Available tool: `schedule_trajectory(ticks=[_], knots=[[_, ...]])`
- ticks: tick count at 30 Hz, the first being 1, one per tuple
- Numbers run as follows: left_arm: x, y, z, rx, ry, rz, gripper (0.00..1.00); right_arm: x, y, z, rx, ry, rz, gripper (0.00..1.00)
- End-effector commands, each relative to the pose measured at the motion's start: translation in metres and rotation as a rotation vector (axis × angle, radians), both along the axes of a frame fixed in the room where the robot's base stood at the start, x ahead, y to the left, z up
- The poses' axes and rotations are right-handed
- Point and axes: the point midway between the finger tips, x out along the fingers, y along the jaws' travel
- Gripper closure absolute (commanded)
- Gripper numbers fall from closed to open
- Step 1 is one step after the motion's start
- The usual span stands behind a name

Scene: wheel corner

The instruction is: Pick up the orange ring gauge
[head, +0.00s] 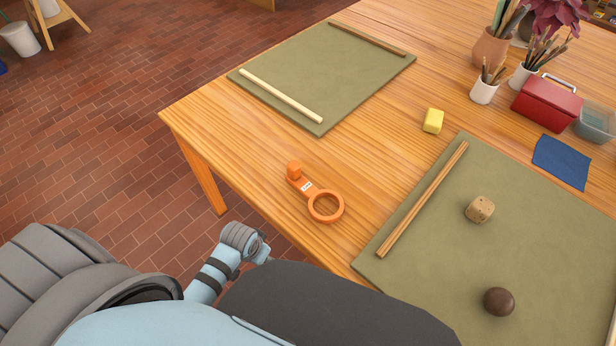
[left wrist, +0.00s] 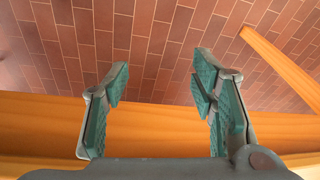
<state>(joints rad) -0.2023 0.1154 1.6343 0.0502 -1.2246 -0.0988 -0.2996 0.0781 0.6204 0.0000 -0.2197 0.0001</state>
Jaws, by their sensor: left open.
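The orange ring gauge (head: 308,192) lies on the wooden table near its front left edge, between the two green mats. It has a round ring at one end, a raised block at the other and a small white label between them. My left gripper (left wrist: 160,75) is open in the left wrist view, with nothing between its teal-padded fingers. Behind them are the brick floor and the table's edge, and the gauge does not show there. In the head view my left arm is low, beside the table's front edge, and the gripper's fingers cannot be made out. My right gripper is not in view.
A far mat (head: 310,80), yellow block (head: 433,121), red box (head: 546,103), blue cloth (head: 561,162) and brush pots stand further off. Bare wood surrounds the gauge.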

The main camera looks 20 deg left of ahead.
Motion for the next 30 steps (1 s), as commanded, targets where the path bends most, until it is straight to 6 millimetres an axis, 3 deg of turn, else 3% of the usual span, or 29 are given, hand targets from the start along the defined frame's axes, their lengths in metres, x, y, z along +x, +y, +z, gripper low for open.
schedule_trajectory(ticks=[1, 4, 12, 17, 20, 27, 30], knots=[[0.017, -0.002, 0.042, 0.000, -0.020, -0.018, 0.48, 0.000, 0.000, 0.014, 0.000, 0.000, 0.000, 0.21], [0.055, -0.004, 0.106, 0.000, -0.024, -0.069, 0.48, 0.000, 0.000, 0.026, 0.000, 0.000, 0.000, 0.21], [0.158, 0.002, 0.194, -0.035, 0.040, -0.205, 0.48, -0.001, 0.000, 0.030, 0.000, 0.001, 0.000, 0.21], [0.193, 0.003, 0.243, -0.060, 0.062, -0.267, 0.48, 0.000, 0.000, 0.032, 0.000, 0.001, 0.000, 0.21], [0.200, 0.003, 0.245, -0.069, 0.073, -0.284, 0.48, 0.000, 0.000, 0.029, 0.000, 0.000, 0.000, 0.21], [0.208, -0.001, 0.182, -0.070, 0.074, -0.284, 0.48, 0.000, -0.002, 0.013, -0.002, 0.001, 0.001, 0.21], [0.211, -0.002, 0.166, -0.069, 0.071, -0.284, 0.48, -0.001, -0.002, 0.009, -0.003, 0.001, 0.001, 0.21]])
